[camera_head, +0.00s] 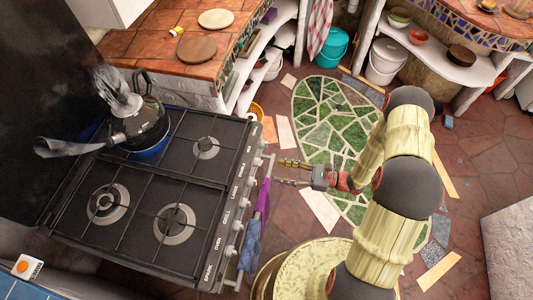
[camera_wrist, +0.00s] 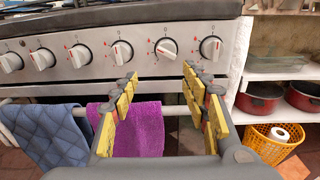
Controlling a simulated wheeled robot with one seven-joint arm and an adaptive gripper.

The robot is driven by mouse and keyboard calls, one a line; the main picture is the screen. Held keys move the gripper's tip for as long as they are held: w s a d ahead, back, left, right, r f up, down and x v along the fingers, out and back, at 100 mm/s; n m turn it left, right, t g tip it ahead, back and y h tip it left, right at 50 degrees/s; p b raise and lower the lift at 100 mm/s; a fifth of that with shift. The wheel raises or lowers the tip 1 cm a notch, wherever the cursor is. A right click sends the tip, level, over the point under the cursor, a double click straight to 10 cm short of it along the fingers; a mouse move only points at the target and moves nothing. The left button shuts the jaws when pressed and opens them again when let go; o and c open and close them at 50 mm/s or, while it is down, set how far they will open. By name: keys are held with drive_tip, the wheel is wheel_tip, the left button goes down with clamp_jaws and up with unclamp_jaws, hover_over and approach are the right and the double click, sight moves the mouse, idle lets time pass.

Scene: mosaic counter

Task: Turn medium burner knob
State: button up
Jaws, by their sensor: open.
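The stove front panel (camera_wrist: 100,40) carries a row of white knobs. In the wrist view they include one at the far right (camera_wrist: 210,48), one left of it (camera_wrist: 167,48) and a third further left (camera_wrist: 122,52). Small labels show on the stove top (camera_head: 235,190) in the head view, but I cannot read surely which knob is the medium burner's. My gripper (camera_wrist: 160,78) is open and empty, with its yellow-padded fingers pointing at the panel.
A purple towel (camera_wrist: 143,130) and a blue towel (camera_wrist: 45,130) hang on the oven rail (camera_wrist: 185,108) below the knobs. A kettle (camera_head: 140,125) stands on the back of the stove. A yellow basket (camera_wrist: 270,150) sits right of the stove. Tiled floor is free beside it.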

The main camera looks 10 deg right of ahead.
sight(259, 162)
drive_tip(key=w+r+b+x, duration=0.1)
drive_tip(key=x, duration=0.6)
drive_tip(key=shift+w+a+r+t+b, duration=0.2)
drive_tip(key=shift+w+t+b, duration=0.05)
drive_tip(key=shift+t+b, duration=0.15)
drive_tip(key=shift+c, duration=0.6)
drive_tip(key=c, duration=1)
